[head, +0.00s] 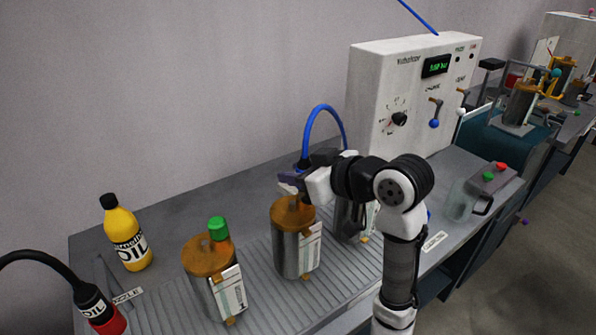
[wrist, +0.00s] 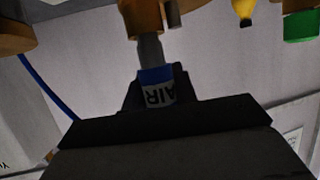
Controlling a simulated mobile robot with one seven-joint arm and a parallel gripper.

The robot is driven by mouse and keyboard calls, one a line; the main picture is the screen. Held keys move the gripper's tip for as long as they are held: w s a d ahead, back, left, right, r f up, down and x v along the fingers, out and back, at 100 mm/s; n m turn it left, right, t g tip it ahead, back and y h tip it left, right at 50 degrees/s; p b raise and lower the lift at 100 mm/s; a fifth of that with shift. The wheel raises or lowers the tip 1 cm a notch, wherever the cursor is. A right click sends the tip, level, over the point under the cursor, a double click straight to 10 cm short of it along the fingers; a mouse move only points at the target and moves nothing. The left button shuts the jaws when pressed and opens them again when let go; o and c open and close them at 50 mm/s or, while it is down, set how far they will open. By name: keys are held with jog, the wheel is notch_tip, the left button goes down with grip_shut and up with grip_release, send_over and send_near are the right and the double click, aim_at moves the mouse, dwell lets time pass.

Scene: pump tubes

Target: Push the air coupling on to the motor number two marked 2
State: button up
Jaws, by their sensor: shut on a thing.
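The air coupling, with a blue band, a white "AIR" label and a grey tip, is between my gripper's fingers in the wrist view (wrist: 158,92). My gripper (head: 293,182) is shut on it, just above the middle metal motor (head: 295,245) in the head view. In the wrist view the grey tip meets or nearly meets a brass-coloured part (wrist: 141,18); I cannot tell whether it is seated. The coupling is mostly hidden by the gripper in the head view. The number on the middle motor's tag (head: 311,247) is not readable.
A motor with a green cap (head: 210,275) stands to the left, and another motor (head: 350,222) is partly behind my arm. A blue hose (head: 322,108) arcs behind the gripper. A yellow oil bottle (head: 127,235) and a control box (head: 410,95) stand on the bench.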

jog(key=shift+f, duration=0.3)
jog(key=o, duration=1.1)
jog(key=shift+d, duration=0.1)
jog(key=b+v, duration=0.1)
jog(key=v, duration=1.2)
jog(key=shift+s+d+b, duration=0.2)
jog(key=shift+s+b, duration=0.1)
jog(key=shift+r, duration=0.1)
